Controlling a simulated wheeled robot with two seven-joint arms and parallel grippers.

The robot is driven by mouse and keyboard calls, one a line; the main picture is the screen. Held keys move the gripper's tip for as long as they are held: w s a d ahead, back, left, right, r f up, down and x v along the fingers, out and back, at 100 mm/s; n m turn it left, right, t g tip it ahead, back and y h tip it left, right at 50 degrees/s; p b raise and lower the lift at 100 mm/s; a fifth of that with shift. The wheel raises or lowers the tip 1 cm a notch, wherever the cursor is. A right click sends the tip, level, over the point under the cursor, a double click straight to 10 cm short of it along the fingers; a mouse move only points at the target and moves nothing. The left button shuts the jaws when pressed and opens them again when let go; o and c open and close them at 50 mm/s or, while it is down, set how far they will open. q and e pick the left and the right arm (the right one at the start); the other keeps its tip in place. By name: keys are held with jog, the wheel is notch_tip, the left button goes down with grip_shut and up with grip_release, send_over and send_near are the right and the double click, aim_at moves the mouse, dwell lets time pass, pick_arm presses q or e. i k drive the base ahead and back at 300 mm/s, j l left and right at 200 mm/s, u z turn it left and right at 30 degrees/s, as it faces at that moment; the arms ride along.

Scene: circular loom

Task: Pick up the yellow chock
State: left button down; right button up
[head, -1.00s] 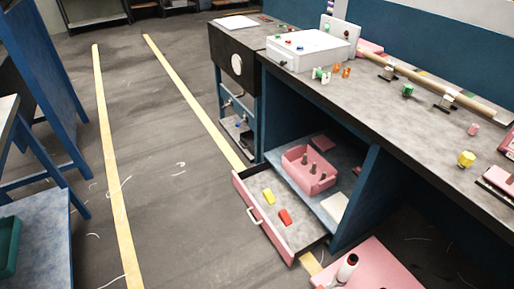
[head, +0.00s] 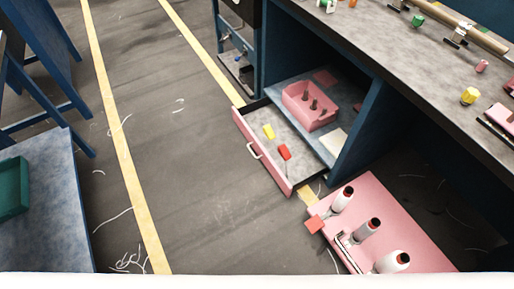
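A small yellow chock (head: 268,131) lies in the open drawer (head: 250,124) under the workbench, in the middle of the head view. A red block (head: 284,152) lies beside it in the same drawer, nearer to me and apart from it. The drawer has a pink front with a pale handle and is pulled out. Neither of my grippers is in view.
A pink tray with dark pegs (head: 296,98) stands on the shelf behind the drawer. A pink base (head: 405,240) with several white spools stands on the right. The workbench top (head: 400,65) is above. The floor left of the drawer is mostly clear.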

aim_at(268, 130)
jog(key=i+j+z, duration=0.1)
jog(key=z, duration=0.25)
jog(key=i+j+z, duration=0.15)
jog(key=z, duration=0.25)
jog(key=i+j+z, duration=0.15)
jog(key=z, duration=0.2)
